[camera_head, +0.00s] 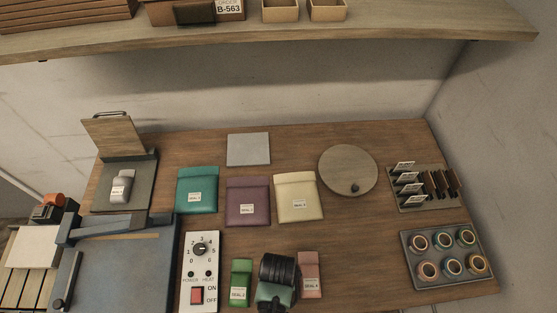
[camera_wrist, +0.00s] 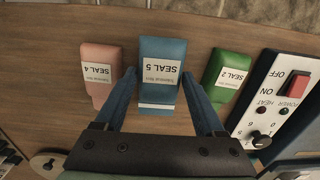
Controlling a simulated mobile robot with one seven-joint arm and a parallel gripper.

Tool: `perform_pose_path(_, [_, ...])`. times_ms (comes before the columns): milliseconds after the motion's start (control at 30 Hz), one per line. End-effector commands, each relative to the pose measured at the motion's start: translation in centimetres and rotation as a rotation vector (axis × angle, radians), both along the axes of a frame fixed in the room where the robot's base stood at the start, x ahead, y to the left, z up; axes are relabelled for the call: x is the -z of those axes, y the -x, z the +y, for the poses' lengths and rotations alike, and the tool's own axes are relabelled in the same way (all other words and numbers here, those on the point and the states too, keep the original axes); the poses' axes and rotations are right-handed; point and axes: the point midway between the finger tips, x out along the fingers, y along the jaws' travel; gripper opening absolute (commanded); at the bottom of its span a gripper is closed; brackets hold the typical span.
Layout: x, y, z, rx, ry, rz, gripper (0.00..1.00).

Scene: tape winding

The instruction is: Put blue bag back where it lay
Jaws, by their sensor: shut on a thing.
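The blue bag (camera_wrist: 162,48), labelled SEAL 5, stands between the two fingers of my gripper (camera_wrist: 158,80) in the wrist view. The fingers are shut on its sides. It lies between a pink bag (camera_wrist: 99,92) labelled SEAL 4 and a green bag (camera_wrist: 224,80) labelled SEAL 2, apart from both. I cannot tell whether it touches the table. In the head view my gripper (camera_head: 277,280) is at the table's front, between the green bag (camera_head: 240,280) and the pink bag (camera_head: 310,275), and hides the blue bag.
Larger teal (camera_head: 197,190), purple (camera_head: 248,202) and cream (camera_head: 298,197) pouches lie behind my gripper. A switch panel (camera_head: 200,270) is to the left. A round disc (camera_head: 348,165) and a tray of rings (camera_head: 445,285) are to the right. Bare table lies right of the pink bag.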

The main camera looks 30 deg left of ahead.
Motion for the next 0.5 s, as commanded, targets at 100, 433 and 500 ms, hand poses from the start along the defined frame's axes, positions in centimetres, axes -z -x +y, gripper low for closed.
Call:
perform_pose_path(100, [1.6, 0.0, 0.0, 0.000, 0.001, 0.001, 0.06])
perform_pose_path(433, [2.6, 0.0, 0.0, -0.001, -0.001, -0.001, 0.06])
perform_pose_path(500, [2.7, 0.0, 0.0, -0.001, -0.001, -0.001, 0.06])
